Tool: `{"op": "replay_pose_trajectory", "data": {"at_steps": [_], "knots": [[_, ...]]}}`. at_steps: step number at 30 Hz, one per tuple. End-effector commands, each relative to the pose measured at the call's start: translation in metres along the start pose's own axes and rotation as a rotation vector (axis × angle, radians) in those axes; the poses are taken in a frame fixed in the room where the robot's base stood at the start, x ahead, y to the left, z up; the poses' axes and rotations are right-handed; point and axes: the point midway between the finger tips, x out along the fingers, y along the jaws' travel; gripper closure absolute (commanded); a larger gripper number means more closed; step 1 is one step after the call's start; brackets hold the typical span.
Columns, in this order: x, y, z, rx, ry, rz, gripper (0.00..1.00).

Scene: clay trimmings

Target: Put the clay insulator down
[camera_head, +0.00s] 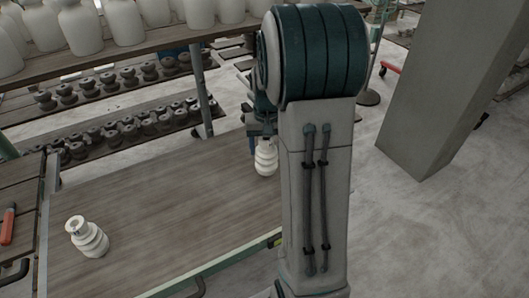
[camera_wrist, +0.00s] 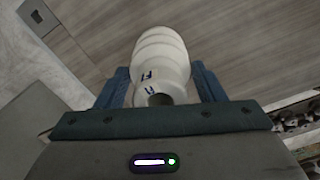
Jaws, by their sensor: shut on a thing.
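A white ribbed clay insulator (camera_wrist: 160,55) with small blue marks and a hole in its near end sits between the two blue fingers of my gripper (camera_wrist: 160,92) in the wrist view. My gripper is shut on it. In the head view the held insulator (camera_head: 266,158) shows at the left edge of my arm, over the far right part of the wooden table (camera_head: 150,205). My arm hides part of it and most of the gripper. I cannot tell whether its base touches the table. A second white insulator (camera_head: 87,237) stands upright at the table's left.
A shelf with large white jars (camera_head: 80,28) stands behind the table, with rows of dark insulators (camera_head: 130,130) below. An orange-handled tool (camera_head: 8,224) lies at the far left. A grey pillar (camera_head: 450,85) stands right. The table's middle is clear.

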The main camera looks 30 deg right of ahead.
Motion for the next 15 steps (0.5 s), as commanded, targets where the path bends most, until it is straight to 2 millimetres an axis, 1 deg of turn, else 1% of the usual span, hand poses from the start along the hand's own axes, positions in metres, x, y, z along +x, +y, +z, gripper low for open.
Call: {"op": "replay_pose_trajectory", "data": {"at_steps": [5, 12, 15], "knots": [[0.006, -0.005, -0.006, -0.001, 0.001, 0.000, 0.79], [0.038, -0.005, -0.005, 0.000, -0.001, 0.000, 0.79], [0.043, -0.005, -0.005, 0.000, 0.001, 0.000, 0.79]]}}
